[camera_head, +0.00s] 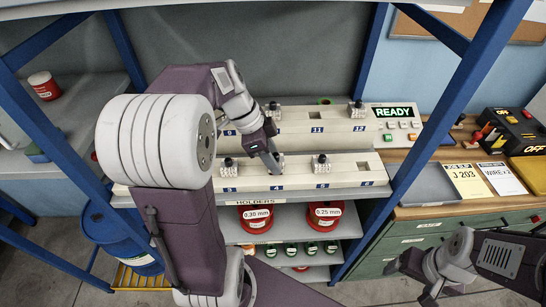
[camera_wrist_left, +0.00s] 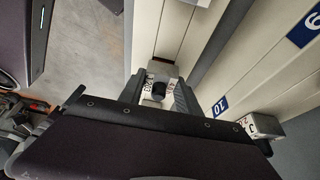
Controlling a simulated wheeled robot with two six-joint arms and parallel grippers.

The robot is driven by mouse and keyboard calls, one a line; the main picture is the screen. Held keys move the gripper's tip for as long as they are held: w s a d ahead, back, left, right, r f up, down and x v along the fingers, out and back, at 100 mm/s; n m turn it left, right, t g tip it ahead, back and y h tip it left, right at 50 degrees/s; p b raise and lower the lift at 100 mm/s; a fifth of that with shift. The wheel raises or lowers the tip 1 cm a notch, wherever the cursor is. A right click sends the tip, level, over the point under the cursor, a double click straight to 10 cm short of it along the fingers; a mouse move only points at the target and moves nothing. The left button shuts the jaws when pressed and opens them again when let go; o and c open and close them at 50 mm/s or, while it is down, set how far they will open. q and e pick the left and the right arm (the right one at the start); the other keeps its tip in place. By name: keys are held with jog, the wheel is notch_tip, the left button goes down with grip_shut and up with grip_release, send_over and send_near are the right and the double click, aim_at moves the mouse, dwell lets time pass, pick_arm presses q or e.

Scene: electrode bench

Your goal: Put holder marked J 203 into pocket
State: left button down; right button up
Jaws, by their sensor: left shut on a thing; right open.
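My left gripper (camera_head: 271,160) is at the front row of the holder rack (camera_head: 353,168), by the place marked 4. In the left wrist view the gripper (camera_wrist_left: 162,96) is shut on a pale block-like holder (camera_wrist_left: 160,72) with a black knob. Dark marking shows on the holder's sides, but I cannot read it fully. The fingers mostly hide the holder in the head view, and I cannot tell whether it sits in a pocket. The job slip (camera_head: 467,180) reads J 203. My right gripper (camera_head: 427,292) is open at the lower right, away from the rack.
Other holders stand at place 3 (camera_head: 228,167), at place 5 (camera_head: 321,163) and by place 12 (camera_head: 359,110). Another holder (camera_wrist_left: 262,126) is near the 10 tag. Red spools (camera_head: 325,214) sit on the shelf below. A blue post (camera_head: 447,100) stands right of the rack.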

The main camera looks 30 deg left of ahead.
pick_arm(q)
jog(key=shift+f+b, duration=0.5)
jog(key=shift+f, duration=0.1)
jog(key=c, duration=0.8)
grip_release()
jog(key=shift+o, duration=0.2)
jog(key=v, duration=0.9)
jog(key=shift+p, duration=0.4)
